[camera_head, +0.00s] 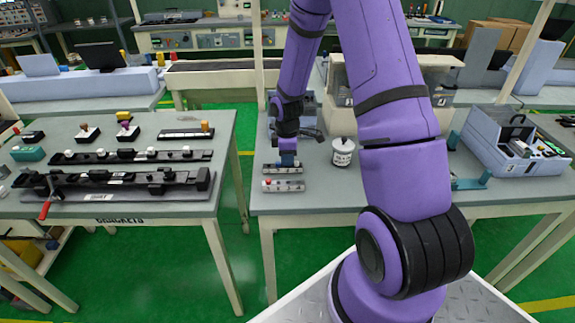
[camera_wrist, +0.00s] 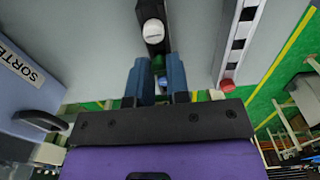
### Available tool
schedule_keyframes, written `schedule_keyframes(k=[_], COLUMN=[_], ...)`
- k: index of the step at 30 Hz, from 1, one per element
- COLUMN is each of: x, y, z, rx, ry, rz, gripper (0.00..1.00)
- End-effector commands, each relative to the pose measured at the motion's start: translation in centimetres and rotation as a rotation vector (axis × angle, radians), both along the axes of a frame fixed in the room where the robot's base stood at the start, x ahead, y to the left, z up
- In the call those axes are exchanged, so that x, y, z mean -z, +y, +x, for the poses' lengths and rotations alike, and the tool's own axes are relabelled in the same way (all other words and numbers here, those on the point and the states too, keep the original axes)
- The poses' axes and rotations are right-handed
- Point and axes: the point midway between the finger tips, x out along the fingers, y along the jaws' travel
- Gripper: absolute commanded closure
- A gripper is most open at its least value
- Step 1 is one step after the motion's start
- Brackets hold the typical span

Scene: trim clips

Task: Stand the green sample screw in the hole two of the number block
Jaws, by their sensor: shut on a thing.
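In the head view my gripper (camera_head: 287,160) points down over a dark narrow block (camera_head: 298,169) on the right bench. In the wrist view this dark block (camera_wrist: 157,47) lies just past the fingertips, with a round white top (camera_wrist: 153,32) on it. A pale block with dark squares and a red end (camera_head: 290,186) lies alongside, also in the wrist view (camera_wrist: 238,40). I cannot read the hole numbers or tell whether the screw touches a hole.
A white labelled pot (camera_head: 343,152) stands right of the blocks. A blue-grey box (camera_head: 490,140) with a small teal item (camera_head: 470,182) beside it is further right. The left bench (camera_head: 150,235) carries dark rails (camera_head: 130,182). Bare bench lies around the blocks.

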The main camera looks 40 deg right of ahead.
Motion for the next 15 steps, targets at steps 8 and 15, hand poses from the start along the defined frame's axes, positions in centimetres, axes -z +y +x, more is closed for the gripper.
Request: schedule_keyframes(k=[8,15], x=[-1.2,-2.2], y=[0.0,0.0], z=[0.0,0.0], rx=[0.001,0.001], ry=[-0.001,-0.001], rz=[-0.001,-0.001], gripper=[1.00,1.00])
